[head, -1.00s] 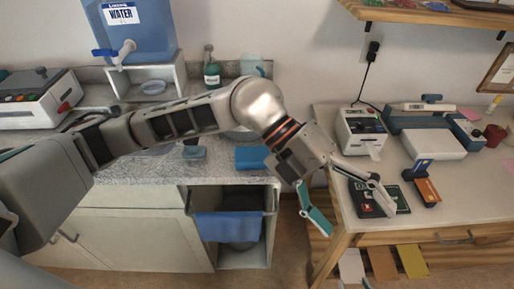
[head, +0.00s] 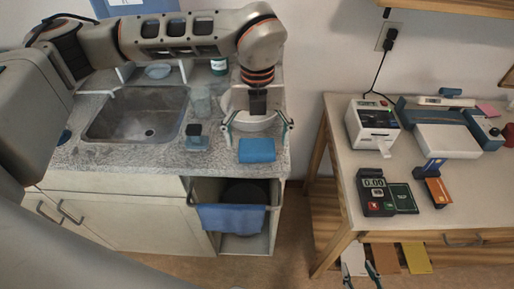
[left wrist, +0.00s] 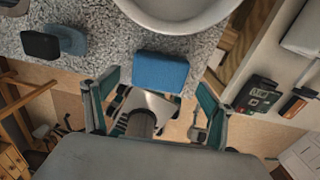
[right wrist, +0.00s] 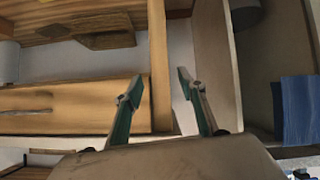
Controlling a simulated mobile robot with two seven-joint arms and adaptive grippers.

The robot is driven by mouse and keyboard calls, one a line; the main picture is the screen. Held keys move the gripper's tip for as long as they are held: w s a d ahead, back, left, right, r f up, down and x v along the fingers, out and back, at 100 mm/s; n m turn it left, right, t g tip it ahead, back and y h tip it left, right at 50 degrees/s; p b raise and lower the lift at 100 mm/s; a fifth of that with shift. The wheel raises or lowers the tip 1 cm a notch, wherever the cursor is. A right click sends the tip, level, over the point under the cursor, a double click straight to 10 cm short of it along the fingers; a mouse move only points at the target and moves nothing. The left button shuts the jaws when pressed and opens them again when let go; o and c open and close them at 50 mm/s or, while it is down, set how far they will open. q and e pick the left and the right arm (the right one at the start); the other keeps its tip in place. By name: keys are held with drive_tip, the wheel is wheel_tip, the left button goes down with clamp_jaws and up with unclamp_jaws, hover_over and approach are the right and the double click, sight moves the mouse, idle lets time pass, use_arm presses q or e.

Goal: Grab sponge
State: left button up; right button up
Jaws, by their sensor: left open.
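The sponge is a blue block (head: 257,150) lying on the granite counter near its front edge. It also shows in the left wrist view (left wrist: 160,72), centred just beyond the fingers. My left gripper (head: 258,133) is open above the counter, with one finger toward each side of the sponge; it is not closed on it. In the left wrist view the left gripper (left wrist: 157,85) is empty. My right gripper (head: 358,266) is low at the bottom of the head view, far from the sponge. Its fingers are apart and empty in the right wrist view (right wrist: 160,75).
A white bowl (head: 240,123) stands right behind the sponge. A dark-topped soap dispenser (head: 196,142) is to its left, near the sink (head: 130,128). A blue towel (head: 232,217) hangs below the counter. A desk (head: 420,215) with a card terminal (head: 374,190) stands at right.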

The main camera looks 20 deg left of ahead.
sight(257, 146)
use_arm(q)
drive_tip(key=shift+a+f, duration=0.1)
drive_tip(key=shift+f, duration=1.65)
drive_tip(key=c, duration=0.9)
drive_tip(key=shift+c, duration=0.2)
drive_tip(key=shift+r, duration=0.2)
